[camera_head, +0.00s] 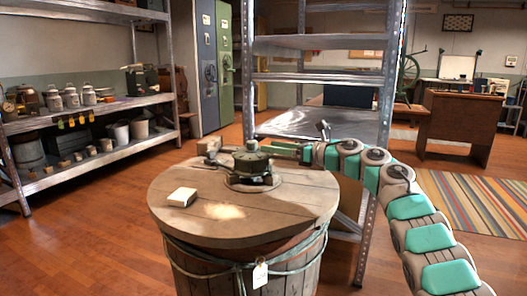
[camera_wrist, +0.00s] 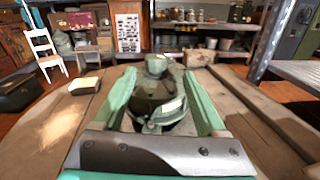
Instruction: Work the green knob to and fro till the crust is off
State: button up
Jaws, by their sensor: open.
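The green knob (camera_head: 252,160) stands upright on a pale round base on the wooden barrel lid (camera_head: 200,228). It has a dark, wide body with a smaller cap on top; in the wrist view the knob (camera_wrist: 155,97) shows lighter patches on its lower body. I cannot tell which part is crust. My gripper (camera_head: 268,150) reaches in from the right at knob height. In the wrist view my gripper (camera_wrist: 158,76) is open, with one green finger on each side of the knob. Contact cannot be made out. The knob's far lower side is hidden.
A small cream block (camera_head: 182,197) lies on the lid's left front, and a brownish block (camera_head: 209,146) sits near its back left edge. A roped barrel with a white tag (camera_head: 260,274) supports the lid. A metal shelf (camera_head: 325,124) stands close behind. Floor at left is clear.

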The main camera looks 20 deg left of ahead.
aim_at(252, 141)
jog(key=shift+s+a+n, duration=0.15)
jog(key=shift+s+n, duration=0.15)
jog(key=shift+n, duration=0.2)
jog(key=shift+a+r, duration=0.1)
jog(key=shift+a, duration=0.15)
jog(key=shift+w+a+p, duration=0.2)
jog(key=shift+a+p, duration=0.25)
jog(key=shift+a, duration=0.75)
jog(key=shift+w+a+p, duration=0.15)
jog(key=shift+a+p, duration=0.25)
jog(key=shift+a, duration=0.75)
jog(key=shift+w+a+p, duration=0.2)
jog(key=shift+a+p, duration=0.25)
jog(key=shift+a, duration=0.75)
grip_shut()
